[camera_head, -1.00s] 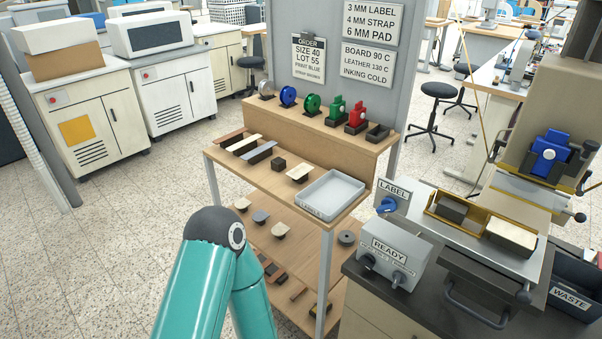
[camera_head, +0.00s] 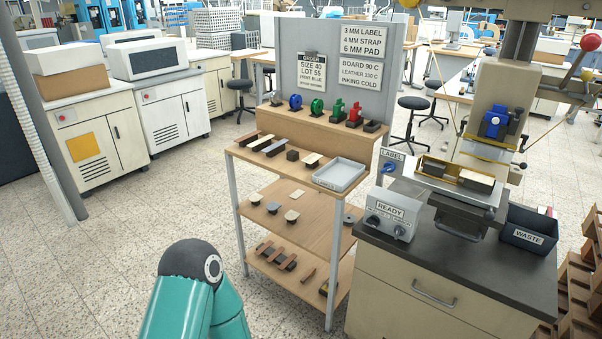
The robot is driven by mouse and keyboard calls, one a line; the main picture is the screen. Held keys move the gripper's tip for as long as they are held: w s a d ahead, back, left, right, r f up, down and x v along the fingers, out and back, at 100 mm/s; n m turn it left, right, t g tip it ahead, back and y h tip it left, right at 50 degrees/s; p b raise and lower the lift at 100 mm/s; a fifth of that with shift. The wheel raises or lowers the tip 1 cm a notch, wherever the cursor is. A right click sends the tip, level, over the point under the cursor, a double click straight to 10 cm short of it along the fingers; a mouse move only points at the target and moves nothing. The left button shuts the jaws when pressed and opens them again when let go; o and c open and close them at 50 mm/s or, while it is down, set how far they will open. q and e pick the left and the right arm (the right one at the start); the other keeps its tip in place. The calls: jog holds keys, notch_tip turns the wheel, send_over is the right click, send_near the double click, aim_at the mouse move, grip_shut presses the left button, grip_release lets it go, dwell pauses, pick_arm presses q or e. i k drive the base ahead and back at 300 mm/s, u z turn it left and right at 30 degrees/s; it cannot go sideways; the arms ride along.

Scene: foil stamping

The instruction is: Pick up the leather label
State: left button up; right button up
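No piece carries readable marking as the leather label, so I cannot tell which one it is. On the rack's top shelf (camera_head: 330,200) lie a brown strip (camera_head: 247,137), a cream strip (camera_head: 262,140), a grey strip (camera_head: 276,146), a dark brown block (camera_head: 292,155) and a small cream-topped piece (camera_head: 312,159). A light grey tray (camera_head: 339,186) sits at the shelf's right end. Small pads (camera_head: 273,208) lie on the middle shelf and brown strips (camera_head: 285,262) on the bottom one. One teal arm of mine shows at the bottom, apart from the rack. Neither gripper is in view.
Coloured reels (camera_head: 296,102) and small stamps (camera_head: 337,110) stand on the raised back ledge. Right of the rack is a dark-topped cabinet (camera_head: 430,270) with a press (camera_head: 495,122), a READY box (camera_head: 390,215) and a WASTE bin (camera_head: 528,230). Floor is clear at front left.

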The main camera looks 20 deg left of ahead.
aim_at(314, 157)
jog(key=u, duration=0.85)
jog(key=i, duration=1.45)
jog(key=u, duration=0.6)
jog(key=i, duration=0.45)
jog(key=z, duration=0.25)
